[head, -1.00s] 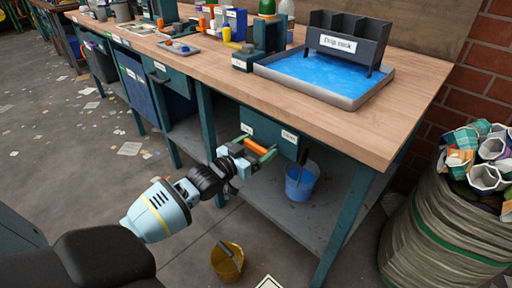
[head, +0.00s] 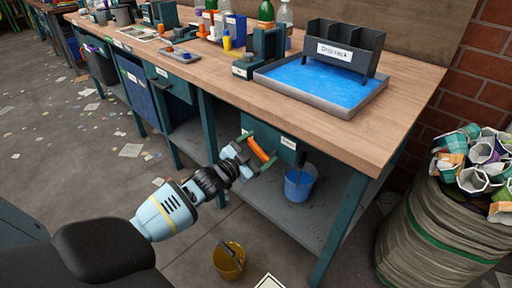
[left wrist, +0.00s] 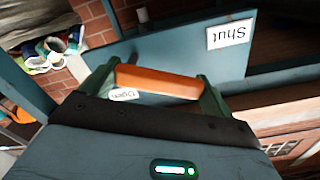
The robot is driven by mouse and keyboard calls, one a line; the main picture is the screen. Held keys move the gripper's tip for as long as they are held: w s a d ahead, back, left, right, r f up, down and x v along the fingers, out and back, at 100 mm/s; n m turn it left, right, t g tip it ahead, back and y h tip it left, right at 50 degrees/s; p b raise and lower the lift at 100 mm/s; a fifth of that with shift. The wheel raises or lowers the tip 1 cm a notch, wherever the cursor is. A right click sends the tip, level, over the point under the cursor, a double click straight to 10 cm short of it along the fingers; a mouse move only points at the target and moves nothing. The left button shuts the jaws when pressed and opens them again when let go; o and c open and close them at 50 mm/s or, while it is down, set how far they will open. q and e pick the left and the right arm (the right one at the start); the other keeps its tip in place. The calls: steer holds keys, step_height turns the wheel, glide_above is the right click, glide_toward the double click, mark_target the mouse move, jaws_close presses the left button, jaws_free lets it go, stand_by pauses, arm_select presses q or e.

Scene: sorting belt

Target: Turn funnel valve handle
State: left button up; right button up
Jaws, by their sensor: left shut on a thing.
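The orange valve handle (head: 261,151) is at the front of a dark teal panel (head: 272,136) under the bench's edge. It lies slanted, down to the right, in the head view. My left gripper (head: 257,154) is shut on it, with green fingers at both ends of the orange bar. In the left wrist view the handle (left wrist: 158,82) spans between the two fingers. A "Shut" label (left wrist: 230,34) and an "Open" label (left wrist: 124,94) appear upside down there, the "Open" one partly behind the handle. The funnel itself I cannot make out. My right gripper is not in view.
A blue bucket (head: 299,186) stands on the lower shelf below the panel. A yellow bucket (head: 228,264) is on the floor. A blue tray with a drip rack (head: 345,46) sits on the bench. A full sack (head: 420,235) stands at right.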

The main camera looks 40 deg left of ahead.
arm_select(q)
steer(key=shift+d+r+m+p, duration=0.2)
steer(key=shift+m+p, duration=0.25)
steer(key=shift+m, duration=0.55)
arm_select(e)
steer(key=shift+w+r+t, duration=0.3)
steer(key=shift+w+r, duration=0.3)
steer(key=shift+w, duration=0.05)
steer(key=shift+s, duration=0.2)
arm_select(q)
steer(key=o, duration=1.2)
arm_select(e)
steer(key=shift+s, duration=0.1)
arm_select(q)
steer(key=s+p, duration=0.1)
steer(key=s, duration=0.7)
steer(key=shift+a, duration=0.3)
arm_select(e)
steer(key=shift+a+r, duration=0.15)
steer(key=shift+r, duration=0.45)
